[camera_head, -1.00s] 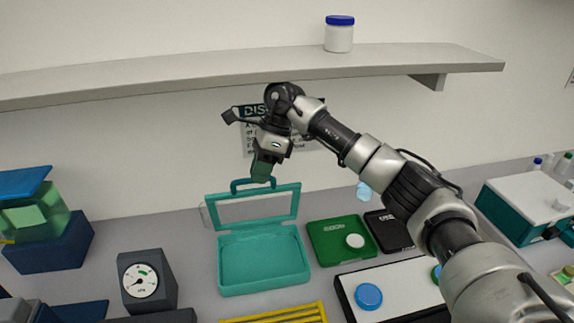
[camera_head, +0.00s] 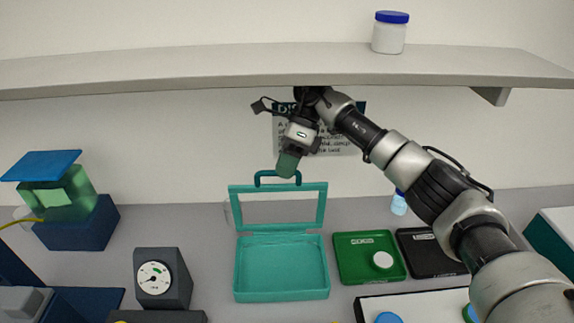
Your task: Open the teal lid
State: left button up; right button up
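The teal lid (camera_head: 322,208) is a windowed frame with a handle (camera_head: 266,175) on its top edge. It stands raised, about upright, at the back of the teal box (camera_head: 281,294), whose shallow inside is open to view. My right gripper (camera_head: 287,165) points down at the lid's top edge, by the right end of the handle. Its fingers look close together, but I cannot tell whether they are shut on the handle or just touching it. My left gripper is not in view.
A green tray (camera_head: 350,268) with a white disc and a black tray (camera_head: 425,258) lie right of the box. A dial gauge (camera_head: 154,278) stands left. A shelf (camera_head: 200,72) with a blue-capped jar (camera_head: 389,35) hangs above my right arm.

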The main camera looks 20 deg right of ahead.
jog(key=o, duration=0.4)
jog(key=shift+w+d+f, duration=0.1)
jog(key=shift+w+f, duration=0.35)
jog(key=shift+f, duration=0.15)
jog(key=shift+w, duration=0.1)
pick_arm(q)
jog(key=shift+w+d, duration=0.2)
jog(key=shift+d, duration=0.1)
pick_arm(e)
jog(key=shift+r, duration=0.25)
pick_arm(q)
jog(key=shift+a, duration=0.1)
